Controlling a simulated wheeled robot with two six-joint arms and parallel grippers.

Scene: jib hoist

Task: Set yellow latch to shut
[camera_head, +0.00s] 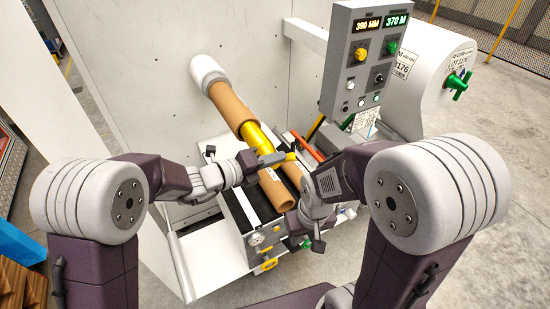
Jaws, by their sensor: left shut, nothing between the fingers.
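A small yellow piece (290,157), which looks like the yellow latch, shows right at the fingertips of my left gripper (280,159), beside the cardboard tubes. The fingers cover part of it, so I cannot tell its setting or whether they touch it. My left gripper is shut with nothing between its fingers and points right across the tubes. My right gripper (302,217) is lower, near the right side of the machine front. Its fingertips are not clear, so I cannot tell its opening.
A cardboard tube (231,104) with a yellow section (258,138) slopes down to a shorter tube (275,192). A yellow knob (268,264) sits low on the machine front. A grey control box (366,60) and a white roll (440,75) stand at the right. Open floor lies at lower right.

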